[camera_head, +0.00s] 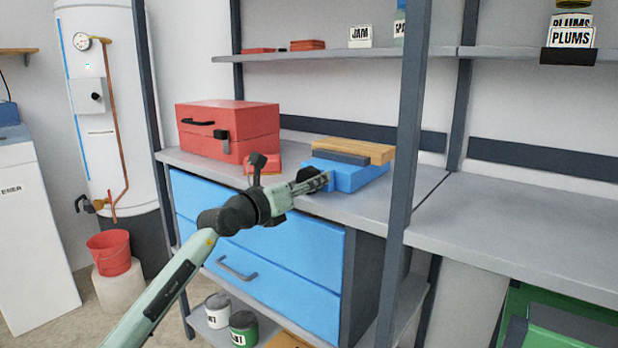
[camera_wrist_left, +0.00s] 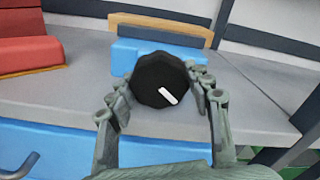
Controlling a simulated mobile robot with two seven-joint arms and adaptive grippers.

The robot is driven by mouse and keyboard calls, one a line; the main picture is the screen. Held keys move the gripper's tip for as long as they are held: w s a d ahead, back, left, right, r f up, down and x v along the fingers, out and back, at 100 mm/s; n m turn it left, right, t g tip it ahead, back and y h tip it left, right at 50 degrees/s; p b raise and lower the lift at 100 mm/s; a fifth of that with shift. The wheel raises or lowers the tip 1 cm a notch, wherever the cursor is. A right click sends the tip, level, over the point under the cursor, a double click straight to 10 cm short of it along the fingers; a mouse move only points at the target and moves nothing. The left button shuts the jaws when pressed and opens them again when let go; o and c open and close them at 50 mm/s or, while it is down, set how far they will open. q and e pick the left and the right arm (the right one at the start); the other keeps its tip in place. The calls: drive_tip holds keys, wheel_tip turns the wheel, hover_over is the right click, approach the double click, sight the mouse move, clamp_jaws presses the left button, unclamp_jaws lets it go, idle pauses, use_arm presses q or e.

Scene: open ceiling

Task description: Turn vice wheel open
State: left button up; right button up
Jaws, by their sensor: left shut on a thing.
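The blue vice (camera_head: 345,177) sits on the grey workbench and also shows in the left wrist view (camera_wrist_left: 125,55). A wooden block (camera_head: 365,148) lies along its top. The vice's dark, many-sided wheel (camera_wrist_left: 160,80) faces my wrist camera, with a white mark at its lower right. My left gripper (camera_head: 306,183) reaches the wheel from the front left. In the left wrist view the gripper's fingers (camera_wrist_left: 160,86) are on either side of the wheel, shut on it. The fingers and wrist partly hide the wheel in the head view. My right gripper is not in view.
A red toolbox (camera_head: 228,130) stands on the bench left of the vice. A grey shelf upright (camera_head: 402,130) rises close to the right. Blue drawers (camera_head: 265,250) lie below the bench top. The bench right of the upright (camera_head: 510,225) is clear.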

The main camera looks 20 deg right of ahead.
use_arm(q)
drive_tip(key=o, duration=1.2)
drive_tip(key=shift+c, duration=0.2)
drive_tip(key=v, duration=1.2)
drive_tip(key=shift+s, duration=0.1)
